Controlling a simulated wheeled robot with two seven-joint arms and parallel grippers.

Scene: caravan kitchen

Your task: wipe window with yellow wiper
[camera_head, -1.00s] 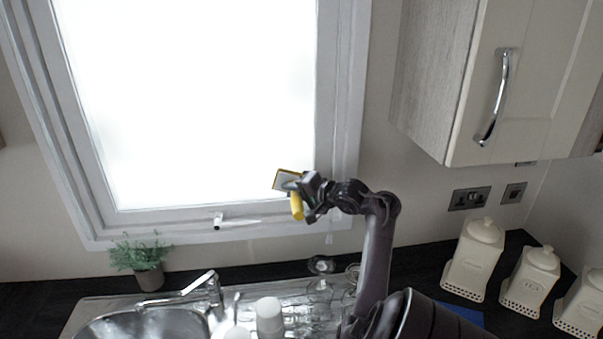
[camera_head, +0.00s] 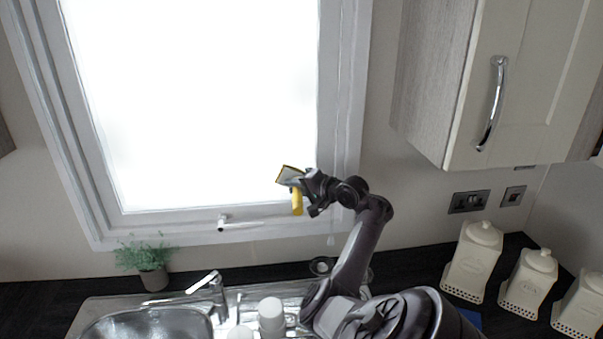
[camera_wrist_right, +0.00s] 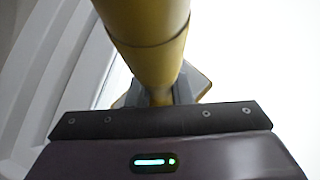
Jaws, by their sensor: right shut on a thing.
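The yellow wiper (camera_head: 297,201) is held in my right gripper (camera_head: 304,188), in front of the lower right part of the window (camera_head: 200,100). Its flat head (camera_head: 290,175) is up at the window side and its handle points down. I cannot tell whether the head touches the glass. In the right wrist view the yellow handle (camera_wrist_right: 150,30) fills the top middle, with the jaws shut around it. The window pane is bright white in a grey frame. My left gripper is not in view.
A wall cupboard (camera_head: 490,80) hangs at the right. Below the window are a tap (camera_head: 212,285), a sink (camera_head: 150,325), a small potted plant (camera_head: 150,262) and white cups (camera_head: 271,312). Cream canisters (camera_head: 474,262) stand at the right. A window latch (camera_head: 222,223) sticks out from the lower frame.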

